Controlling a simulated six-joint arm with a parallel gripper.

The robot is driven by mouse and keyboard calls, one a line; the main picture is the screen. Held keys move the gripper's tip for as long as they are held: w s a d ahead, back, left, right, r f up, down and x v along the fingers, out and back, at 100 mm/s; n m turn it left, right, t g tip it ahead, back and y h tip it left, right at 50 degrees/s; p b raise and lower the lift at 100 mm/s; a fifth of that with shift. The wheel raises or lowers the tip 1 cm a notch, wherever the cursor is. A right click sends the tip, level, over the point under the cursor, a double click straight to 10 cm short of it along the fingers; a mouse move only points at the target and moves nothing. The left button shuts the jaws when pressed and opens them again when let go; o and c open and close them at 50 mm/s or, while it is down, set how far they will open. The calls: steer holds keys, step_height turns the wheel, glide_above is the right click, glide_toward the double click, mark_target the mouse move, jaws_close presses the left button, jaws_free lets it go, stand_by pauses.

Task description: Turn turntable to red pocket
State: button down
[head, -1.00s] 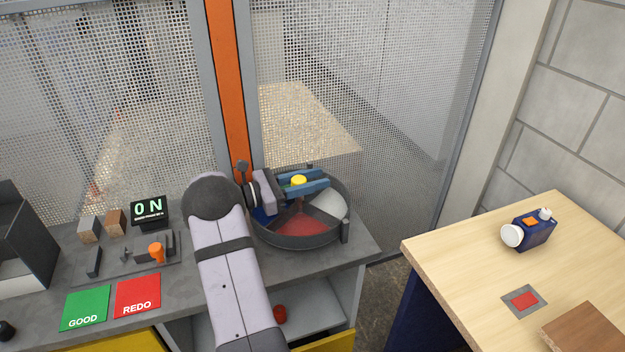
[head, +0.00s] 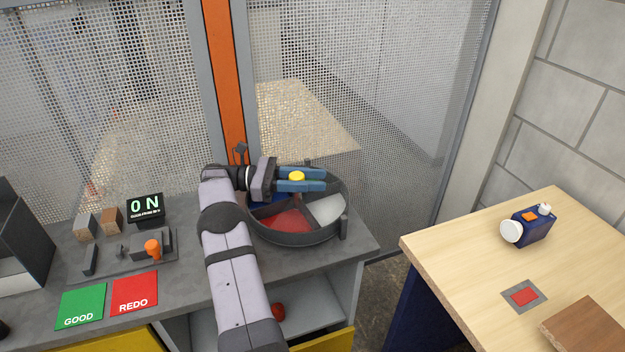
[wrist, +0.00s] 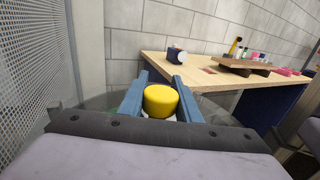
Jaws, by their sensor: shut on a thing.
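The turntable (head: 294,238) is a round dark grey dish on the grey bench, split into pockets. Its red pocket (head: 284,221) faces the front, a white pocket (head: 327,208) is at the right, and a blue pocket (head: 262,199) shows partly behind my arm at the left. A yellow knob (head: 297,176) stands over the dish. My gripper (head: 302,180) reaches in from the left with its blue fingers shut on the knob, one on each side. The wrist view shows the yellow knob (wrist: 160,100) between both fingers. The back of the dish is partly hidden.
A grey post (head: 344,228) stands at the dish's front right rim. A mesh fence (head: 370,80) rises behind. Left on the bench are green GOOD (head: 80,306) and red REDO (head: 134,293) pads and an ON display (head: 145,208). A wooden table (head: 460,255) is at the right.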

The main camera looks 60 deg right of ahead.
stand_by(0.4)
steer(key=c, duration=1.3)
jaws_free()
steer(key=shift+r, duration=0.15)
step_height(320, 180, up, 10)
